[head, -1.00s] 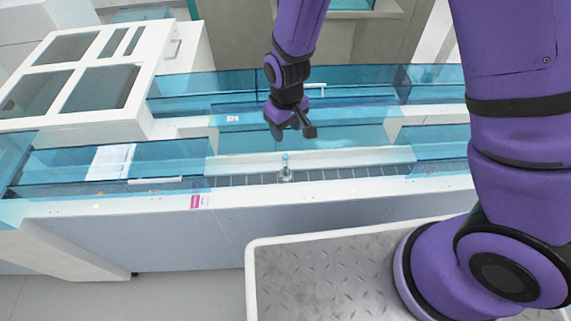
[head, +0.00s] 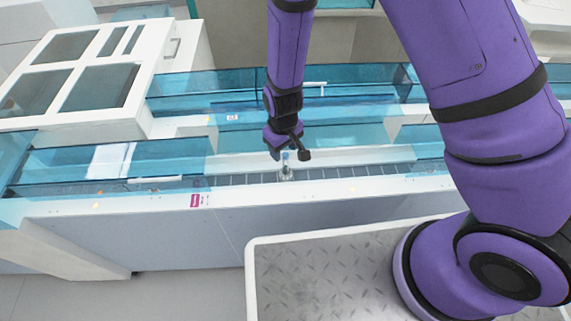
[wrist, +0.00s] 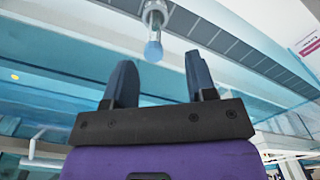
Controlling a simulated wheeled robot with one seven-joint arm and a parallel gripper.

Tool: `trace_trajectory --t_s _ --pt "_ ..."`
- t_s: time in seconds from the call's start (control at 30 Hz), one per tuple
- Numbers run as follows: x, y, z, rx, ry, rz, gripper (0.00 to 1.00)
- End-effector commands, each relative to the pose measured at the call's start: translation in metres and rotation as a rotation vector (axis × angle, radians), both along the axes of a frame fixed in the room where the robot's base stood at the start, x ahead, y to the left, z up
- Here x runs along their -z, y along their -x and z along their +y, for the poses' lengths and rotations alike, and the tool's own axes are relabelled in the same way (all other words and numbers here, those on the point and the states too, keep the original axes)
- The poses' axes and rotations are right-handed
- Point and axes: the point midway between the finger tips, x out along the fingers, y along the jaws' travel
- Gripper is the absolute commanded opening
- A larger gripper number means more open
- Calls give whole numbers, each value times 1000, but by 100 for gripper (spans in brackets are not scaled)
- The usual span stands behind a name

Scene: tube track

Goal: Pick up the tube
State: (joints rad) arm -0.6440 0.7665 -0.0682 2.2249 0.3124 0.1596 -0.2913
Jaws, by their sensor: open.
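The tube (head: 285,167) stands upright on the dark segmented track (head: 330,173), in its opening between the blue panels. It has a blue cap and a clear body in a light holder. In the wrist view the tube (wrist: 154,32) shows cap first, beyond and between my gripper's two fingers. My gripper (head: 288,157) is open and empty. In the head view it hangs just above the tube and slightly behind it. The wrist view shows both dark fingertips (wrist: 158,68) apart, with a gap between them and the cap.
Blue transparent panels (head: 75,170) cover the track to the left, and another panel (head: 425,165) stands at the right. A white cabinet (head: 150,75) with dark windows stands at the back left. The white front ledge (head: 270,192) is clear.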

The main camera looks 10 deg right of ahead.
Motion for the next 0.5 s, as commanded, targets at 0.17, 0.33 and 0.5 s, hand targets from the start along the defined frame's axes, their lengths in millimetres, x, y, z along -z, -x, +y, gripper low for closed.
trace_trajectory --t_s 0.17,0.33,0.5 --pt "10 -1 -2 2 1 2 51" --pt "32 -3 -6 3 1 2 51" --pt "50 -3 -6 2 1 2 51"
